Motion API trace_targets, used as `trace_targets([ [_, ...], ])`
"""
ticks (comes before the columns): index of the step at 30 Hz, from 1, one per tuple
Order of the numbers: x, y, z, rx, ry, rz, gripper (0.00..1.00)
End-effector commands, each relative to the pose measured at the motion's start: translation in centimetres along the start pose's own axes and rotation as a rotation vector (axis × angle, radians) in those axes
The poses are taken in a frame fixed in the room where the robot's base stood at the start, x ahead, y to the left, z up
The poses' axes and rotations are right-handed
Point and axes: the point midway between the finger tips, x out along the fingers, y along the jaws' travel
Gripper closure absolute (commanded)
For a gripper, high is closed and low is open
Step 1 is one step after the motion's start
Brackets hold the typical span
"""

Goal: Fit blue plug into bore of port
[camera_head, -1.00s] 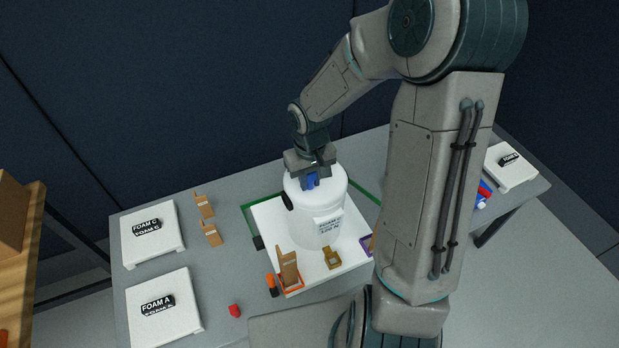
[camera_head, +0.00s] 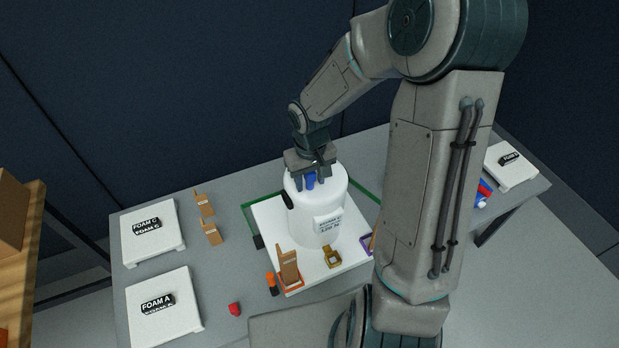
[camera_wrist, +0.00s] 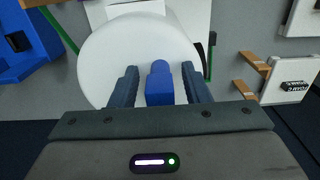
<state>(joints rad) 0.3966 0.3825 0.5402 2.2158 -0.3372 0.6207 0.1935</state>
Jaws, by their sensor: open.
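The blue plug (camera_head: 310,182) stands on top of the white tank (camera_head: 318,214). It also shows in the wrist view (camera_wrist: 160,84), between the two fingers of my gripper (camera_wrist: 160,80). The fingers are apart, with a gap on each side of the plug. In the head view my gripper (camera_head: 311,182) is over the tank's top, its fingers on both sides of the plug. The port's bore is hidden, so I cannot tell how deep the plug sits in it.
The tank stands on a white board (camera_head: 275,222) on the grey table (camera_head: 190,275). White foam blocks labelled FOAM C (camera_head: 152,228) and FOAM A (camera_head: 165,310) lie at left. Brown brackets (camera_head: 288,268), an orange piece (camera_head: 272,283) and a red piece (camera_head: 234,309) are near the front.

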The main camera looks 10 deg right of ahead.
Motion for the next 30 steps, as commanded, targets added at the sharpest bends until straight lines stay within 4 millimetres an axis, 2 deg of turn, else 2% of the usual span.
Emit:
trace_targets([
  [15,-9.9,0.0,-0.1,0.001,0.003,0.002,0.57],
  [22,-12.1,0.0,0.1,0.0,0.003,0.004,0.57],
  [26,-13.2,-0.1,1.2,0.01,0.017,0.032,0.57],
  [30,-15.1,0.1,4.1,0.043,0.063,0.084,0.57],
])
